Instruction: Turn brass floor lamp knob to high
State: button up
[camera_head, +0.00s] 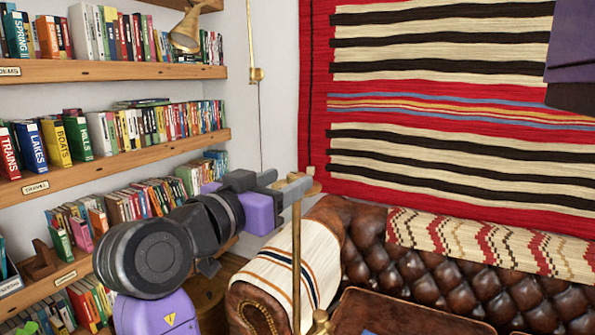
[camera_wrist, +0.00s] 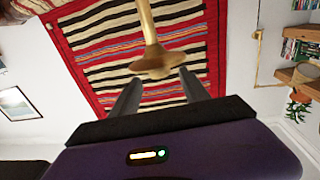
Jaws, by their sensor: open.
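A thin upright brass pole (camera_head: 296,262) stands in front of the sofa arm and is topped by a small flat brass disc (camera_head: 316,186). In the wrist view the pole (camera_wrist: 147,22) comes in from the top edge and widens into the disc (camera_wrist: 154,67). My gripper (camera_head: 290,183) is at the pole's top in the head view. In the wrist view its two fingers (camera_wrist: 157,78) are apart, with the disc near their tips; I cannot tell whether they touch it. No knob marking is readable. The lamp's base is hidden.
A brown leather sofa (camera_head: 430,262) with a striped throw (camera_head: 290,265) is close by at the right. Bookshelves (camera_head: 110,70) fill the left side. A brass lamp shade (camera_head: 186,32) and wall fitting (camera_head: 257,75) are above. A striped rug (camera_head: 440,100) hangs behind.

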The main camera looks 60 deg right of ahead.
aim_at(290, 177)
jog(key=shift+s+d+p, duration=0.1)
jog(key=shift+d+p, duration=0.35)
jog(key=shift+d, duration=1.8)
grip_shut()
jog(key=shift+f+m+g+b, duration=0.15)
jog(key=shift+m+g+b, duration=0.35)
jog(key=shift+g+b, duration=0.3)
jog(key=shift+g, duration=0.3)
